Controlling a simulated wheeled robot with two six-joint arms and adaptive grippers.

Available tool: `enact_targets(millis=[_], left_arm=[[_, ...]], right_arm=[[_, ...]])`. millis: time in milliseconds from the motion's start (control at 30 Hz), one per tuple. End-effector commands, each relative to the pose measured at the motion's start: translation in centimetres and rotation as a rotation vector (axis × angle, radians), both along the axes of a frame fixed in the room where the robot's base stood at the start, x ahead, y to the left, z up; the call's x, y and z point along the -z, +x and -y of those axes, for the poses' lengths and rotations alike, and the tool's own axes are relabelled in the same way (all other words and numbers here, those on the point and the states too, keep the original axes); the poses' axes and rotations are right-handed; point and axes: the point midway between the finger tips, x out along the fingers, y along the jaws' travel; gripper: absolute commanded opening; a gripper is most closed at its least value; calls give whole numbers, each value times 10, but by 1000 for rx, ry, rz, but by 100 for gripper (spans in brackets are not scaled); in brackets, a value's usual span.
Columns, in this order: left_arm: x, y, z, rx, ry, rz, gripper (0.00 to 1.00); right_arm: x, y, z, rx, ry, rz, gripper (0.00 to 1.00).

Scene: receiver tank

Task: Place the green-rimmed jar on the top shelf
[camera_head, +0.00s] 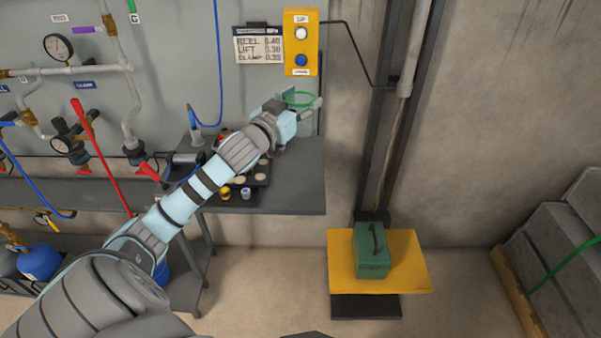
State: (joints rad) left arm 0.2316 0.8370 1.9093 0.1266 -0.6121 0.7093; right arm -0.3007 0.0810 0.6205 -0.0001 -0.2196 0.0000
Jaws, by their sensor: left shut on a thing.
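The green-rimmed jar shows as a green ring (300,98) at the end of my left arm; its body is mostly hidden by the gripper. My left gripper (297,110) is shut on the jar and holds it in front of the grey wall panel, above the right part of the grey bench (300,180). I cannot tell how high above the bench it is. No surface is clearly recognisable as the top shelf. My right gripper is out of view.
A dark tray (258,174) with small pots sits on the bench, left of a bare stretch. A yellow control box (301,40) hangs above the gripper. A green toolbox (371,250) stands on a yellow platform (410,278). Pipes and red levers (100,157) are at left.

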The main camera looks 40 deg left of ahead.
Motion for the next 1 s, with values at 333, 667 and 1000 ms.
enact_targets(millis=[333, 667, 1000], left_arm=[[110, 3, -5, -29, -2, -4, 23], [178, 3, -5, -26, 1, -1, 23], [200, 3, -5, -25, 2, 2, 23]], right_arm=[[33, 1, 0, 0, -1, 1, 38], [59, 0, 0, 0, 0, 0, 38], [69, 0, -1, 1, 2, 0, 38]])
